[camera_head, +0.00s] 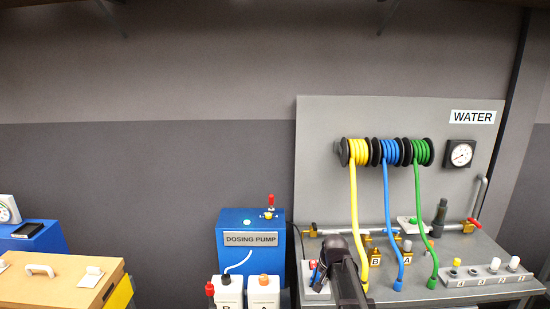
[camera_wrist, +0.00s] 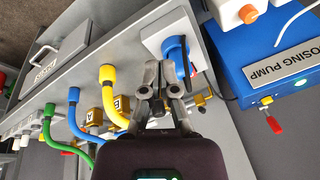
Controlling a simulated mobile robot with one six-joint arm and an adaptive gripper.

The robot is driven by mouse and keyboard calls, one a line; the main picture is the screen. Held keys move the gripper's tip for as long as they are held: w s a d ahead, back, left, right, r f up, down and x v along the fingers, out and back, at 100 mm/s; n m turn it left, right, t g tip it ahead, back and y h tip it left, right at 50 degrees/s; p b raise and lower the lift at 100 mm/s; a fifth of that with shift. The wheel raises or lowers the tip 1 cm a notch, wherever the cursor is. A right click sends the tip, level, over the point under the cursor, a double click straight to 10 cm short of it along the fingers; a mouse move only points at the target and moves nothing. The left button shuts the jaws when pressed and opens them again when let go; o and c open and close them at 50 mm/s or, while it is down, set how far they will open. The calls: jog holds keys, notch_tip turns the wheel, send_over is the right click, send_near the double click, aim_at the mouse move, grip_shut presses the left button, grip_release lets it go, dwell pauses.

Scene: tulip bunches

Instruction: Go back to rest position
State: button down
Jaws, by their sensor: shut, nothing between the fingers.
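My gripper (camera_wrist: 162,70) is shut and empty in the wrist view. Its fingertips appear near a white box (camera_wrist: 165,32) with a blue knob or plug (camera_wrist: 176,48) on it; I cannot tell whether they touch. In the head view my dark arm reaches in from the bottom, left of the yellow hose (camera_head: 360,225), and partly hides the bench there. The fingertips are not clear in that view.
A grey bench carries a WATER panel (camera_head: 320,118) with yellow, blue (camera_head: 390,220) and green (camera_head: 421,220) hoses on reels. A blue dosing pump (camera_head: 236,222) and two white bottles stand to the left. A wooden box (camera_head: 60,283) is at far left.

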jog(key=s+f+n+g+b, duration=0.1)
jog(key=s+f+n+b, duration=0.1)
jog(key=s, duration=0.8)
jog(key=s+f+n+g+b, duration=0.2)
jog(key=s+f+n+b, duration=0.1)
jog(key=s, duration=0.7)
notch_tip(320, 180, down, 2)
jog(key=shift+d+f+h+b, duration=0.2)
jog(key=shift+h+b, duration=0.1)
jog(key=shift+b, duration=0.2)
jog(key=shift+a, duration=0.1)
